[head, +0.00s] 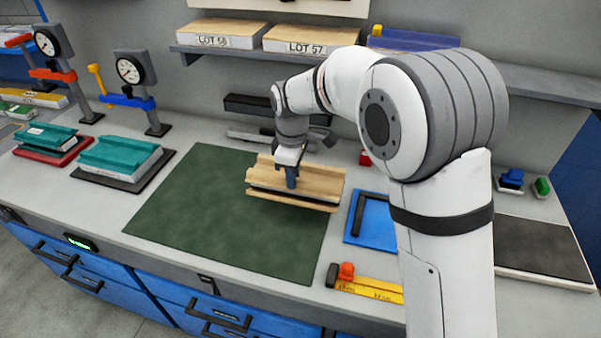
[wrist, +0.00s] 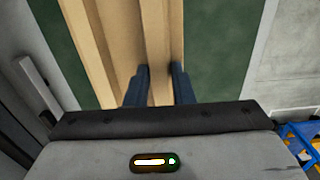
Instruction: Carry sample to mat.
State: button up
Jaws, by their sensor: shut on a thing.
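The sample is a tan, wood-coloured sandwich panel (head: 315,180) with raised ribs on top and a darker layer below. My gripper (head: 291,178) is shut on a rib of the panel from above. In the wrist view the two dark blue fingers (wrist: 160,88) stand on either side of a rib of the panel (wrist: 115,50). The dark green mat (head: 215,220) lies flat on the bench. The panel is over the mat's right back part and sticks out past its right edge. I cannot tell whether the panel touches the mat.
A shelf (head: 215,52) with lot boxes runs behind. The mat's left and front are clear.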

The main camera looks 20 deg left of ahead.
aim_at(271, 175)
jog(key=shift+s+a+p, duration=0.15)
jog(key=shift+a+p, duration=0.7)
jog(key=shift+a, duration=1.9)
jog(key=shift+r, duration=0.1)
jog(key=a+p, duration=0.1)
jog(key=a, duration=0.3)
jog(key=a+p, duration=0.2)
jog(key=a, duration=0.2)
jog(key=a+p, duration=0.2)
jog(key=a, duration=0.2)
jog(key=shift+s, duration=0.3)
jog(key=shift+f+b, duration=0.8)
jog(key=shift+f, duration=0.65)
jog(key=shift+f, duration=0.15)
jog(key=shift+f+b, duration=1.1)
jog(key=shift+f, duration=0.65)
jog(key=shift+f, duration=0.3)
